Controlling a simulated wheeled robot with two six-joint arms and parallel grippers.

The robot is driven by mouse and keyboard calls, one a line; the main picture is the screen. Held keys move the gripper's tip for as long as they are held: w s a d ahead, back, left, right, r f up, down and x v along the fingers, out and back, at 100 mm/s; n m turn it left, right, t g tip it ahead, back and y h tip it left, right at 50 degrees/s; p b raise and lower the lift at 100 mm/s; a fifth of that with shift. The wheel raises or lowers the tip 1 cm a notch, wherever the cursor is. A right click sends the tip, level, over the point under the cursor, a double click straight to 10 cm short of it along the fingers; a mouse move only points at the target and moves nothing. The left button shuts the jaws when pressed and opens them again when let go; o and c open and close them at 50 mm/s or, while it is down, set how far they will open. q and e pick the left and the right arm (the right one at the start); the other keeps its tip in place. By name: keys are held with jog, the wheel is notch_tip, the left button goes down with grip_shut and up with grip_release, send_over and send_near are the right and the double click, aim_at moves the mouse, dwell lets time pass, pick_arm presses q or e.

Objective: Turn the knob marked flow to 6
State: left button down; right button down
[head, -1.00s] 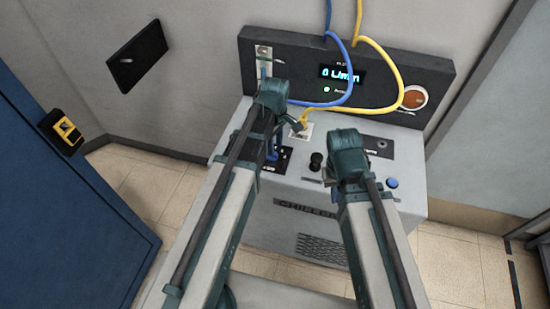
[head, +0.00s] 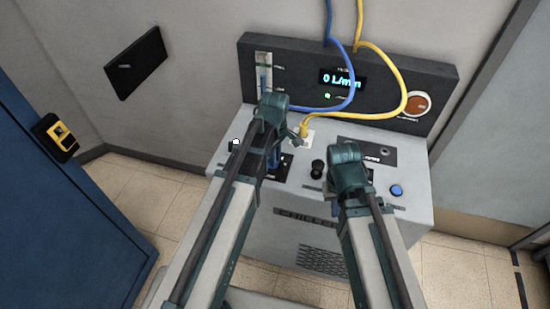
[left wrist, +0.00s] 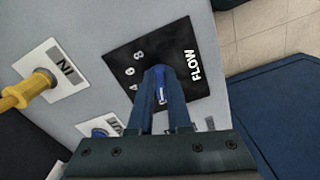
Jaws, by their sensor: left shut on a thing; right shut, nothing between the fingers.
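The flow knob (left wrist: 161,84) is blue and sits on a black plate (left wrist: 178,58) marked FLOW, with the numbers 4, 6 and 8 showing in the left wrist view. My left gripper (left wrist: 160,100) is shut on the knob, one finger on each side. Which number the knob points to I cannot tell. In the head view my left arm mostly covers the knob. The display (head: 343,80) reads 0 L/min. My right gripper, shut and empty, is at the right of the chiller top, its fingertips hidden behind my wrist.
The chiller (head: 400,207) has a black knob (head: 318,168), a blue button (head: 396,190) and an orange round part (head: 417,104). A blue hose (head: 335,102) and a yellow hose (head: 380,115) run over it. A blue panel (head: 60,210) stands at the left.

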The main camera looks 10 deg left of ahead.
pick_arm(q)
jog(key=shift+m, duration=0.4)
jog(key=m, duration=0.4)
jog(key=shift+s+a+m, duration=0.2)
jog(key=shift+s+m, duration=0.05)
jog(key=shift+m, duration=0.15)
jog(key=m, duration=0.5)
jog(key=shift+s+a+m, duration=0.15)
jog(key=shift+a+m, duration=0.1)
jog(key=shift+m, duration=0.05)
jog(key=m, duration=0.5)
jog(key=shift+a, duration=0.25)
jog(key=shift+a+m, duration=0.15)
jog(key=shift+m, duration=1.15)
jog(key=shift+a+m, duration=0.1)
jog(key=shift+m, duration=1.2)
jog(key=c, duration=0.9)
grip_release()
jog(key=shift+o, duration=0.2)
